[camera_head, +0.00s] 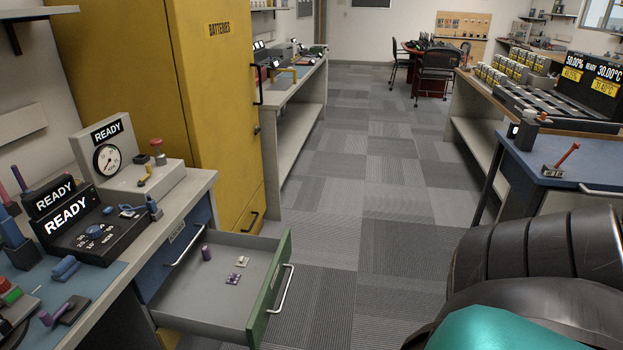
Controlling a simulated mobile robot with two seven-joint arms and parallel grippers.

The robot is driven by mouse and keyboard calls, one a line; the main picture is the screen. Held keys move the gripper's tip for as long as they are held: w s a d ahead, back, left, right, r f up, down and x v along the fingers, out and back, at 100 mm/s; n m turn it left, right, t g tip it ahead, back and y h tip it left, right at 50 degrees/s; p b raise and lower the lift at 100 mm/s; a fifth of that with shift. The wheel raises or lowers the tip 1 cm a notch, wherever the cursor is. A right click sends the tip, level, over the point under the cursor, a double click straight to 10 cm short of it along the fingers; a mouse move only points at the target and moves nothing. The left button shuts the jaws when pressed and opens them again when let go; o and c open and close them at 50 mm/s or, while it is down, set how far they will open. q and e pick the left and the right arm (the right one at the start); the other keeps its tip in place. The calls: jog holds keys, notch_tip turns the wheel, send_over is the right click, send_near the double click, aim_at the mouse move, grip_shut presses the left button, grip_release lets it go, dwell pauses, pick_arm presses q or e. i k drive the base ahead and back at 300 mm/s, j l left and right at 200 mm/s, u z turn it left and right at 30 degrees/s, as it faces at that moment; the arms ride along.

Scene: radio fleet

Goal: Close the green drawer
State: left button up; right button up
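The green drawer (272,292) is pulled out from the workbench at the lower left. Its green front has a silver bar handle (282,288) facing right. Inside the grey tray lie a small purple cylinder (206,253), a small pale part (242,261) and a small purple part (233,279). A dark segmented shape with a teal piece fills the lower right corner and seems to be part of my own arm. Neither of my grippers shows.
The workbench (186,199) holds a gauge box (108,158) and a black READY panel (90,231). A yellow BATTERIES cabinet (205,90) stands behind it. A blue-topped table (562,160) is at right. The carpet between is clear.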

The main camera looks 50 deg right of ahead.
aim_at(196, 299)
jog(key=z, duration=1.35)
jog(key=i+l+u, duration=0.15)
jog(key=i+u, duration=0.25)
jog(key=i, duration=0.35)
